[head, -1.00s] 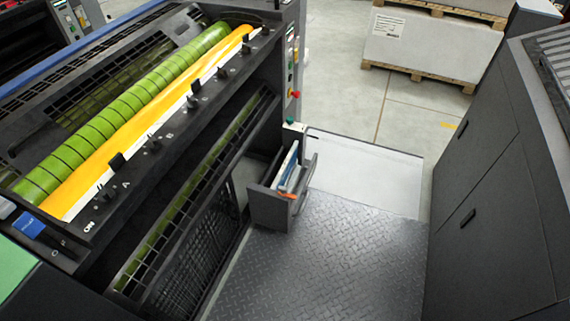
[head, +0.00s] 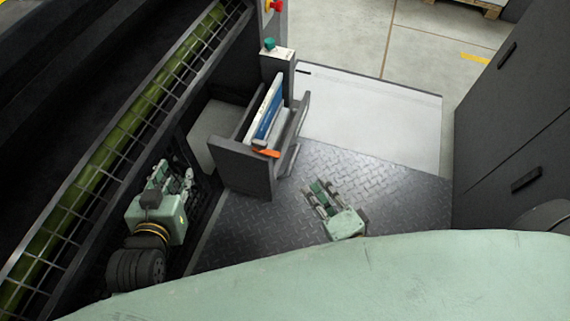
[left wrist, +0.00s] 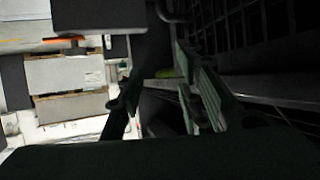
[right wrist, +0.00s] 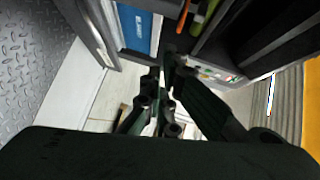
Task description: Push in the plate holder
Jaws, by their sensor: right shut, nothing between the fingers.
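The plate holder (head: 240,168) is a dark open-topped box standing out from the side of the press. White and blue plates (head: 266,118) and an orange item (head: 266,153) are in it. My right gripper (head: 318,192) is shut and empty, to the right of the holder and apart from it in the head view. In the right wrist view the blue plate (right wrist: 138,28) shows beyond its closed fingers (right wrist: 160,88). My left gripper (head: 172,175) is left of the holder, beside the press frame. Its fingers (left wrist: 160,100) stand apart with nothing seen between them.
The press's grid guard (head: 110,135) runs along the left. A post with a green button (head: 270,45) stands behind the holder. A dark cabinet (head: 515,120) bounds the right. The tread-plate floor (head: 385,190) and pale panel (head: 375,125) between are clear.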

